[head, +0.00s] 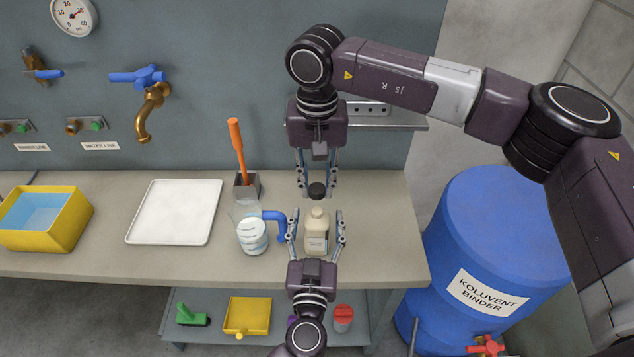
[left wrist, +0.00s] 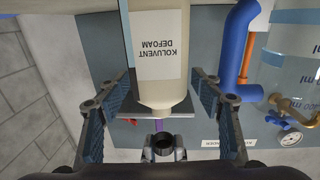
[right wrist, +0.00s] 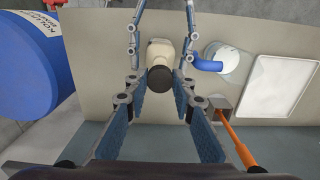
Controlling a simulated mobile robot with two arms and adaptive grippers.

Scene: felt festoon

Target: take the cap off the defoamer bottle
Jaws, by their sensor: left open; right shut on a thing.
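The cream defoamer bottle (head: 316,236) stands upright near the bench's front edge; its label shows in the left wrist view (left wrist: 163,58). My left gripper (head: 316,214) is open, its fingers on either side of the bottle with gaps. My right gripper (head: 318,188) comes from above and behind, shut on the dark cap (head: 317,190). The cap appears just above the bottle's neck, with a small gap in the left wrist view, where its dark ring (left wrist: 164,143) shows. The right wrist view shows the cap (right wrist: 160,79) in front of the bottle's pale shoulder (right wrist: 160,49).
A clear jug (head: 251,234) with a blue handle stands close left of the bottle. Behind it is a grey holder (head: 247,187) with an orange-handled tool. A white tray (head: 175,211) and yellow tub (head: 46,220) lie further left. A blue drum (head: 493,235) stands right of the bench.

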